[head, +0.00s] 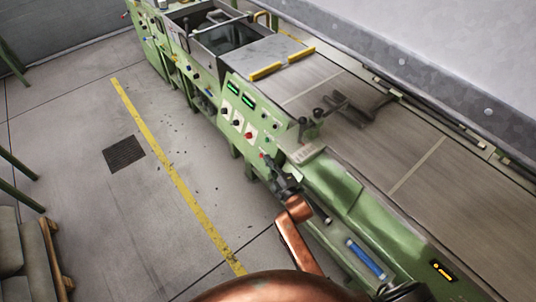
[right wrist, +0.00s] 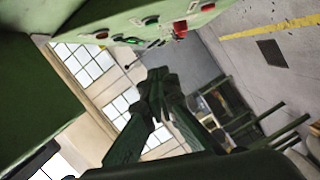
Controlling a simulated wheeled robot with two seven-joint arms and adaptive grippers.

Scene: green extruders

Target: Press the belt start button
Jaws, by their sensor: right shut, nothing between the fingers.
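The green machine's control panel (head: 240,112) carries several buttons and two small green displays. A red button (head: 249,135) and dark knobs sit on its pale plates. In the right wrist view, a red button (right wrist: 180,28) and a green button (right wrist: 150,20) show along the top, on the tilted panel. I cannot tell which one is the belt start button. My right gripper (head: 272,164) is beside the machine's front, just below and right of the panel. Its fingers, also in the right wrist view (right wrist: 157,78), are shut and empty, apart from the buttons there. My left gripper is out of view.
The grey conveyor belt (head: 420,165) runs along the machine's right side. A green casing (head: 335,180) lies close to my right arm. The floor left of the yellow line (head: 165,165) has a dark grate (head: 124,153). A pallet with sacks (head: 25,250) stands at lower left.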

